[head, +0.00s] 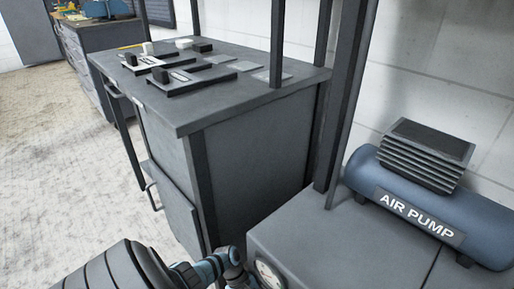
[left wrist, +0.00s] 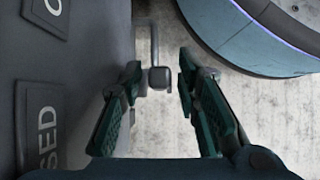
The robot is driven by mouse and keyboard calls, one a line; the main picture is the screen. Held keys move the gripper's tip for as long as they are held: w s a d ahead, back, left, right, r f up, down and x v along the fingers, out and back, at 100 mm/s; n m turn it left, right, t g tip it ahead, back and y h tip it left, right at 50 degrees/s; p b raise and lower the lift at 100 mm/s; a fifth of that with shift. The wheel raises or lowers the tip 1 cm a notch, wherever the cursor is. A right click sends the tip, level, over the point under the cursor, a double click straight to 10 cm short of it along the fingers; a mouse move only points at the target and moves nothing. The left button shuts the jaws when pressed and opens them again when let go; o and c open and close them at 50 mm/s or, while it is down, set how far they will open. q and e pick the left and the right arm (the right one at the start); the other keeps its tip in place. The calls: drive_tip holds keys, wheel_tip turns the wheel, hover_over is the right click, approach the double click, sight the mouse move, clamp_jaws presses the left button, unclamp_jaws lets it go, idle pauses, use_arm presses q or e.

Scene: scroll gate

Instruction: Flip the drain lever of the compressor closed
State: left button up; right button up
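The compressor is a blue tank marked AIR PUMP (head: 418,214) on a grey cabinet (head: 315,232) at the right of the head view. In the left wrist view the drain lever (left wrist: 154,45) is a thin grey bent rod with a square dark knob (left wrist: 160,78). It stands out from a dark panel with a partly seen label starting with O (left wrist: 50,14) and one ending in SED (left wrist: 46,124). My left gripper (left wrist: 161,70) is open, with the knob between its fingers and gaps showing on both sides. The head view hides the lever. My right gripper is not in view.
A round gauge (head: 268,274) sits on the cabinet front. A grey workbench (head: 235,103) with several small switch-like parts stands to the left. Open pale floor (head: 60,180) lies further left.

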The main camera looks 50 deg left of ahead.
use_arm(q)
drive_tip(key=v, duration=0.7)
drive_tip(key=shift+r, duration=0.2)
